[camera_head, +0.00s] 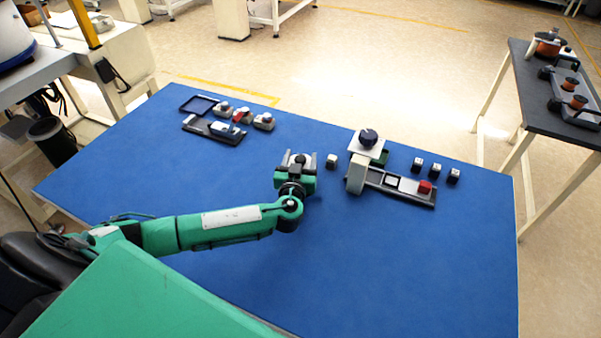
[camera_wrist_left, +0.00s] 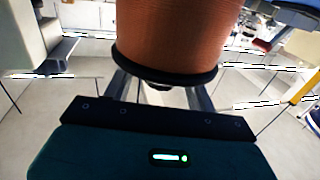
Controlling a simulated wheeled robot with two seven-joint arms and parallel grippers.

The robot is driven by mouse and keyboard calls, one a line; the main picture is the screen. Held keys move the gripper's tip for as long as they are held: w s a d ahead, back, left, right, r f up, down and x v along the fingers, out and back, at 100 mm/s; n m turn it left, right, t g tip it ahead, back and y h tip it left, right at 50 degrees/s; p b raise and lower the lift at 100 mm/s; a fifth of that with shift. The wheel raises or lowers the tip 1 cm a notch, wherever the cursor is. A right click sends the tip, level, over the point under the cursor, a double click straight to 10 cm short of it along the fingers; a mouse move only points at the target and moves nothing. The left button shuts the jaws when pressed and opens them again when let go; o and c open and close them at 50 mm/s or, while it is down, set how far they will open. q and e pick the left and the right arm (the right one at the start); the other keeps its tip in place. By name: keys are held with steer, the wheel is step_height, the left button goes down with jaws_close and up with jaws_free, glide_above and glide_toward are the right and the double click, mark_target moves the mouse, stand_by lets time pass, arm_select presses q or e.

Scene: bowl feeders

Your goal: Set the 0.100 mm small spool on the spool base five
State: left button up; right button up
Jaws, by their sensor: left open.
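My left gripper (camera_head: 298,158) is open over the middle of the blue table (camera_head: 400,260). In the left wrist view a copper-wound spool (camera_wrist_left: 172,35) with a black lower flange looms large at the top, in front of the fingers; it hides their tips. Two small copper spools (camera_head: 571,83) (camera_head: 578,102) stand on a grey holder (camera_head: 572,112) on the dark side table at the right. I cannot read wire sizes or base numbers. My right gripper is out of view.
Right of the gripper stand a device with a dark knob (camera_head: 368,138) and a black plate with a red block (camera_head: 425,187). Several small blocks (camera_head: 436,170) sit beyond it. A black tray (camera_head: 198,105) and small devices are at the back left. The table's front right is clear.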

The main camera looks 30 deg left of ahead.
arm_select(q)
steer(key=shift+w, duration=0.15)
jaws_close()
stand_by(0.4)
stand_by(0.9)
steer(key=shift+a+r, duration=0.1)
steer(key=shift+r, duration=0.05)
